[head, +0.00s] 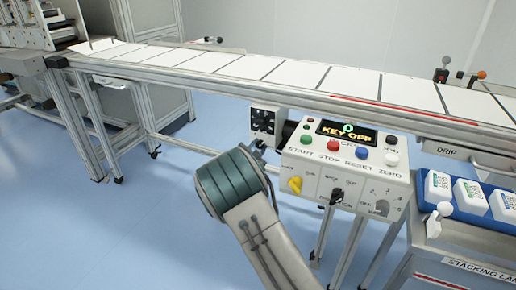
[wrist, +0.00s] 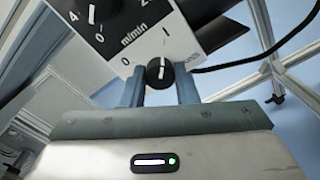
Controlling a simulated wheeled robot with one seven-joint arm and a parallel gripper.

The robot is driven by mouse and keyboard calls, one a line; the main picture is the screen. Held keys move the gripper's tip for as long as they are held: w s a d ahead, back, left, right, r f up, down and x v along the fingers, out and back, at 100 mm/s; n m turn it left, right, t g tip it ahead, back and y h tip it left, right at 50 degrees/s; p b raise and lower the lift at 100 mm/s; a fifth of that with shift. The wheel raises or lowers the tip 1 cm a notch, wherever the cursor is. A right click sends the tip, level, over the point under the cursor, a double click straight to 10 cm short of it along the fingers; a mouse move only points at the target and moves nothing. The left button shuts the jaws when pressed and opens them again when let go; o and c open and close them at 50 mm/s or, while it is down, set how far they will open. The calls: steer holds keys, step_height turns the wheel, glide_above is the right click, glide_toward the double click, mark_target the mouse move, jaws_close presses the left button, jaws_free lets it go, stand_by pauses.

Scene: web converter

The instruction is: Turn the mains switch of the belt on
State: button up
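In the wrist view, a small black rotary switch (wrist: 159,73) with a white pointer line sits at the lower edge of a white panel (wrist: 165,40), near the marks 0 and I. My gripper (wrist: 160,90) is open, with one blue-grey finger on each side of the switch. Contact cannot be made out. In the head view, a small box with black knobs (head: 263,122) hangs under the belt (head: 270,68), just beyond my arm.
Above the switch is a larger dial (wrist: 92,14) marked m/min. A black cable (wrist: 235,64) runs right. In the head view, a control box (head: 345,165) reading KEY OFF stands right of my arm. A blue tray (head: 460,212) holds white packs. Floor is clear at left.

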steer(key=o, duration=0.4)
steer(key=shift+a, duration=0.1)
steer(key=shift+c, duration=0.2)
steer(key=p+v, duration=0.2)
steer(key=v, duration=1.2)
steer(key=shift+w+r+p, duration=0.1)
steer(key=shift+p, duration=0.2)
